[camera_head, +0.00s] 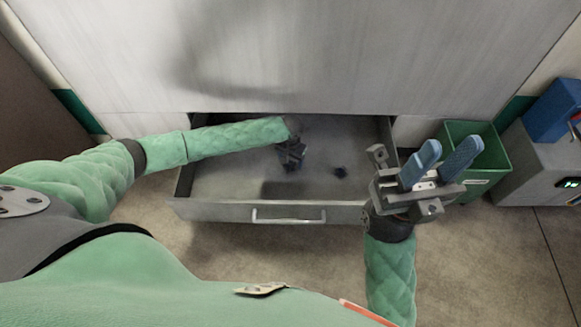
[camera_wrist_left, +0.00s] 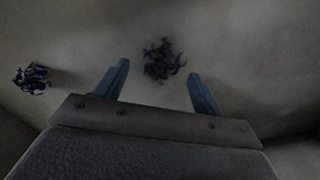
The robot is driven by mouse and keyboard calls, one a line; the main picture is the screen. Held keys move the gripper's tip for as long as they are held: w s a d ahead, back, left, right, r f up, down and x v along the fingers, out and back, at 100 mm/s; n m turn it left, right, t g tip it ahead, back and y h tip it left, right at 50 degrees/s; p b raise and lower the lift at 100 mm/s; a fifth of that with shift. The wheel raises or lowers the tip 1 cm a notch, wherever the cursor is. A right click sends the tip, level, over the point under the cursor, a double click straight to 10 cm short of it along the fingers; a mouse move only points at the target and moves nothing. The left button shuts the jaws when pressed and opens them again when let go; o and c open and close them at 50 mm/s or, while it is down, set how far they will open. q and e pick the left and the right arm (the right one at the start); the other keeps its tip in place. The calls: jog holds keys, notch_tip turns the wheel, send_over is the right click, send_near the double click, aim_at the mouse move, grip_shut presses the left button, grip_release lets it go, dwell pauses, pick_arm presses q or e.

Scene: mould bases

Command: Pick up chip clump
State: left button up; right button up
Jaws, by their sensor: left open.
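Two small dark, spiky chip clumps lie on the pale floor of an open drawer (camera_head: 225,211). In the left wrist view, one chip clump (camera_wrist_left: 163,60) is ahead of my left gripper (camera_wrist_left: 159,70), lined up with the gap between its blue fingers. The other clump (camera_wrist_left: 31,79) is off to the left. My left gripper (camera_head: 292,158) reaches down into the drawer, open and empty. In the head view one clump (camera_head: 340,172) shows to its right; the gripper seems to hide the other. My right gripper (camera_head: 450,150) is open and empty outside the drawer's right side.
The grey cabinet front (camera_head: 290,60) rises behind the drawer. The drawer's walls and front handle (camera_head: 289,219) surround my left gripper. A green bin (camera_head: 480,140) stands on the right, beside a grey unit (camera_head: 540,165) with a blue box (camera_head: 555,108) on it.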

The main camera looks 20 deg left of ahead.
pick_arm(q)
notch_tip(320, 180, down, 2)
jog(key=shift+f, duration=0.2)
jog(key=shift+c, duration=0.2)
jog(key=c, duration=1)
